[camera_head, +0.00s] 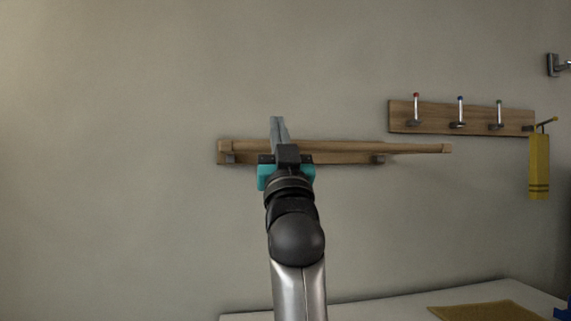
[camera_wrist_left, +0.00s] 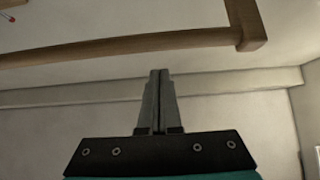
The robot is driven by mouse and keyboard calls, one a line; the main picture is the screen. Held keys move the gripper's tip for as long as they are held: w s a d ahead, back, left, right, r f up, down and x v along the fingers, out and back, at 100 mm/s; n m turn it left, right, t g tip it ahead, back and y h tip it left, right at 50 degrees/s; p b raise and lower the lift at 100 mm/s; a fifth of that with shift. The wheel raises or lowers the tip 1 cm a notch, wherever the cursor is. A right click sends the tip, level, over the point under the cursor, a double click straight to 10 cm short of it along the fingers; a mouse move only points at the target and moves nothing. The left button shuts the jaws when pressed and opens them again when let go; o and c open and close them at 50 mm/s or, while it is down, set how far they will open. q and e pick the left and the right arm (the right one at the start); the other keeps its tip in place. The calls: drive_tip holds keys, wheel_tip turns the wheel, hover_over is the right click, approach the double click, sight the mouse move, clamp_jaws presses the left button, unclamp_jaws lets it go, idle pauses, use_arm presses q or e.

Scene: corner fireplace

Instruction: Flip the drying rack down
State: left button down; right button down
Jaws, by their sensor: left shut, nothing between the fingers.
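The drying rack (camera_head: 345,152) is a wooden frame on a wooden wall board with dark brackets, seen nearly edge-on in the head view. In the left wrist view, a long bar and one corner of the rack (camera_wrist_left: 180,40) cross the top. My left gripper (camera_head: 278,121) is in front of the rack's left part in the head view and hides some of it. Its fingers are together and empty, and in the left wrist view the fingertips (camera_wrist_left: 158,72) point toward the bar with a visible gap in the picture. My right gripper is not in view.
A wooden hook board (camera_head: 440,116) is on the wall to the right, with a yellow cloth (camera_head: 539,165) hanging at its right end. A white surface (camera_head: 385,306) with a tan mat (camera_head: 485,311) lies below. The wall left of the rack is clear.

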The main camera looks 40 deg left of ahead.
use_arm(q)
drive_tip(key=v, duration=1)
drive_tip(key=shift+b, duration=0.35)
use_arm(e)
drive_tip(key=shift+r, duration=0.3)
use_arm(q)
drive_tip(key=shift+w+a+f, duration=0.1)
drive_tip(key=shift+a, duration=0.05)
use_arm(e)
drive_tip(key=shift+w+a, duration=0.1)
